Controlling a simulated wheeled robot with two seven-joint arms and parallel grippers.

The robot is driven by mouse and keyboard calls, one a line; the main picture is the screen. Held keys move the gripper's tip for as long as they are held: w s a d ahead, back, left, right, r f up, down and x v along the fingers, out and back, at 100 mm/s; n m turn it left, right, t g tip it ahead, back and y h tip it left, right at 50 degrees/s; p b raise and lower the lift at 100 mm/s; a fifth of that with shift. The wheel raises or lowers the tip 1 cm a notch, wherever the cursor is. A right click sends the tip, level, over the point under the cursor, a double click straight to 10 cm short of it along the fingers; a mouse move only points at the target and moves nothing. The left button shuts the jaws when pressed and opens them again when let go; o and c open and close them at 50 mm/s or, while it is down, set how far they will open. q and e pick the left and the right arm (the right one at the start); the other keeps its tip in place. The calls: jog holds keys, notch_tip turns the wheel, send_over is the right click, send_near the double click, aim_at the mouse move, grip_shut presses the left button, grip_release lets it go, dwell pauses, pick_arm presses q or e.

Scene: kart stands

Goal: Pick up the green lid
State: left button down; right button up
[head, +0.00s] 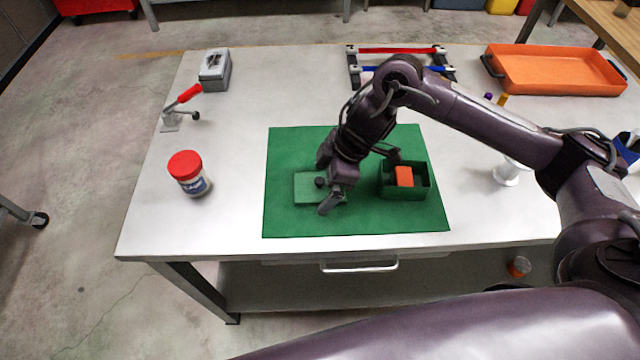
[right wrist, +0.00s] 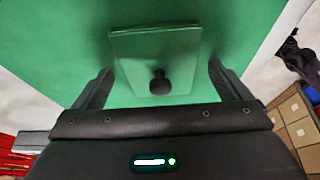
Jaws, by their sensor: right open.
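The green lid (head: 307,188) lies flat on the green mat (head: 285,222), left of the green box. It has a dark round knob (head: 320,182). In the right wrist view the lid (right wrist: 138,50) and its knob (right wrist: 160,83) show ahead of my gripper, the knob between the fingers. My right gripper (head: 325,190) is over the lid with its fingers apart, and it hides part of the lid's right side in the head view. The open green box (head: 405,194) on the mat holds an orange block (head: 404,176). My left gripper is not in view.
A jar with a red lid (head: 188,173) stands left of the mat. A red-handled clamp (head: 180,108) and a grey box (head: 214,70) are at the back left. An orange tray (head: 555,72) and a rack with red and blue bars (head: 400,50) are at the back.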

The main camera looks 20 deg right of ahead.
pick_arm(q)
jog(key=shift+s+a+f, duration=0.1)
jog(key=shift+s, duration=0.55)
pick_arm(e)
jog(key=c, duration=1.1)
jog(key=shift+o, duration=0.2)
